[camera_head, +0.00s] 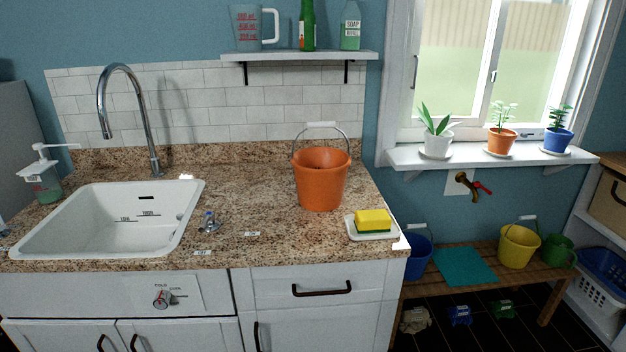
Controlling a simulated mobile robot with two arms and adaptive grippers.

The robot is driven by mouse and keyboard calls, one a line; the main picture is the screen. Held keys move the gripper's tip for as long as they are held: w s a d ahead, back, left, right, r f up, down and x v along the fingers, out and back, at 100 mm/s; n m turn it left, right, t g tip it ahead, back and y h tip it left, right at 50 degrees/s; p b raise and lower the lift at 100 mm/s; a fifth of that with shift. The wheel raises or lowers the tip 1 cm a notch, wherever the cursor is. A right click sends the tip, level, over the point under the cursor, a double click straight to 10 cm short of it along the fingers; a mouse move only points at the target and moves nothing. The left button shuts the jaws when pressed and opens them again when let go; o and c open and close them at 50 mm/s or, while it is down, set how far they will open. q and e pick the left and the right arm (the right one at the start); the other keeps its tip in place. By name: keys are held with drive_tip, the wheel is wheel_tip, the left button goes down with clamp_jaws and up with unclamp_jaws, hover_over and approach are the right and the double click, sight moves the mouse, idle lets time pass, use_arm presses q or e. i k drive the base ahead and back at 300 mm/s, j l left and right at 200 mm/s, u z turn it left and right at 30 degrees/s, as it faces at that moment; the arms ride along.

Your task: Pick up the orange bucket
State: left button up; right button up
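The orange bucket (320,181) stands upright on the granite counter (252,205), to the right of the sink. Its metal handle with a white grip (321,125) stands up above the rim. Neither of my grippers shows in the head view, and nothing touches the bucket.
A yellow sponge on a white dish (372,235) sits in front of the bucket to the right. The sink (115,222) and tall faucet (133,115) are at the left. A shelf (300,56) with a jug and bottles hangs above. Other buckets stand on a low bench (415,287).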

sight(321, 172)
drive_tip(key=i+j+u, duration=0.25)
drive_tip(key=i+j, duration=0.4)
drive_tip(key=j, duration=0.15)
drive_tip(key=i+j+u, duration=0.25)
drive_tip(key=i+j, duration=0.45)
drive_tip(key=z, duration=1.7)
drive_tip(key=i+l+u, duration=0.1)
drive_tip(key=l+u, duration=0.2)
drive_tip(key=l, duration=0.25)
drive_tip(key=l+u, duration=0.3)
drive_tip(key=l, duration=0.3)
